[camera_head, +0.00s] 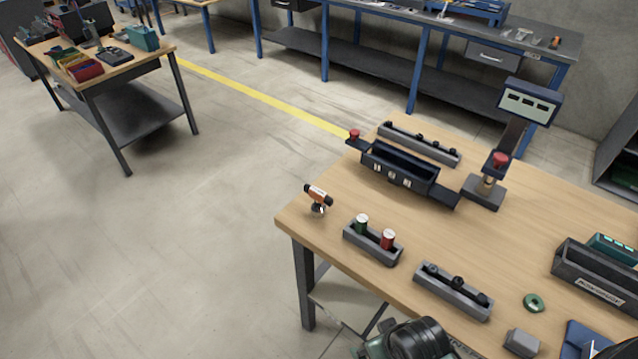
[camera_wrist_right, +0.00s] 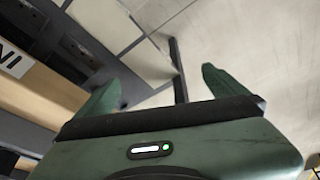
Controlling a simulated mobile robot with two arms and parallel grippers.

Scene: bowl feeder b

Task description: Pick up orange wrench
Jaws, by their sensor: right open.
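An orange and black tool (camera_head: 318,196), which looks like the orange wrench, lies near the left corner of the wooden workbench (camera_head: 300,222) in the head view. A small silver and dark part shows beside or under it; I cannot tell which. My right gripper (camera_wrist_right: 161,77) shows in the right wrist view with its two green fingers spread apart and nothing between them. Floor and dark bench structure lie behind the fingers, and the tool is not in that view. My left gripper's fingers are not seen.
A holder with green and red cylinders (camera_head: 372,242) stands in front of the tool. A dark bin (camera_head: 400,172) and a post with a display (camera_head: 530,102) are farther back. A grey holder (camera_head: 453,292) stands nearer. Green and black parts of my own body show at the bottom.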

